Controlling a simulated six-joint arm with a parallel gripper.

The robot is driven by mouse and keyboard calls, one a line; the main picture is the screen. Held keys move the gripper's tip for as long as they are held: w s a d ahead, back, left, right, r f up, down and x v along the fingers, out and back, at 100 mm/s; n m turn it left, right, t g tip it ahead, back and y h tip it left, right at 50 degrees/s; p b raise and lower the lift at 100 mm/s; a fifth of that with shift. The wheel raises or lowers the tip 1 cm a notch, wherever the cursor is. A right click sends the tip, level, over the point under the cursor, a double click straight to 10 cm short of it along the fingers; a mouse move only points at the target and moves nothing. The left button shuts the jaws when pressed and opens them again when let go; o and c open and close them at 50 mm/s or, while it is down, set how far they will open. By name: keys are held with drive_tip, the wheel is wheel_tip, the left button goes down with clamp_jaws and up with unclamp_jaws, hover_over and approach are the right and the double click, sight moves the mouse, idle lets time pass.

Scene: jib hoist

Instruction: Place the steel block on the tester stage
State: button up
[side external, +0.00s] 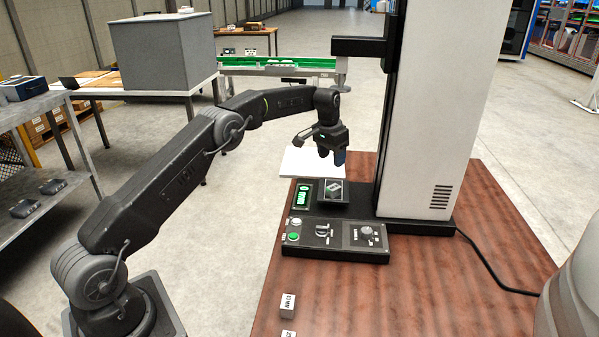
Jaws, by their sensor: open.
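The tester (430,110) is a tall white and black machine on the brown table. Its stage (326,208) appears as a small dark platform in front of the column, beside the green display. A small dark, grey-topped piece with a pale mark (335,190) sits at the stage; I cannot tell for sure whether it is the steel block. My gripper (332,158) points down just above and behind it, open, with nothing visible between the fingers. A small pale labelled block (287,305) stands on the table's front left; another (288,334) is cut off by the bottom edge.
The tester's control panel (335,240) with buttons and a dial lies in front of the stage. The black upper arm of the tester (358,47) juts out above. A white sheet (300,163) lies behind the display. A black cable (497,279) runs right. The table's front middle is clear.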

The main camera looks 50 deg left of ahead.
drive_tip(key=s+d+r+t, duration=0.1)
drive_tip(key=s+d+r, duration=0.5)
drive_tip(key=s+r, duration=0.35)
drive_tip(key=s+d+r+t, duration=0.1)
drive_tip(key=s+d+r, duration=0.5)
drive_tip(key=s+r, duration=0.3)
drive_tip(key=s+d+f+t, duration=0.1)
drive_tip(key=s+d+f, duration=0.1)
drive_tip(key=s, duration=1)
drive_tip(key=s+d+f, duration=0.2)
drive_tip(key=s+d, duration=0.2)
drive_tip(key=s, duration=0.8)
drive_tip(key=shift+f+t, duration=0.4)
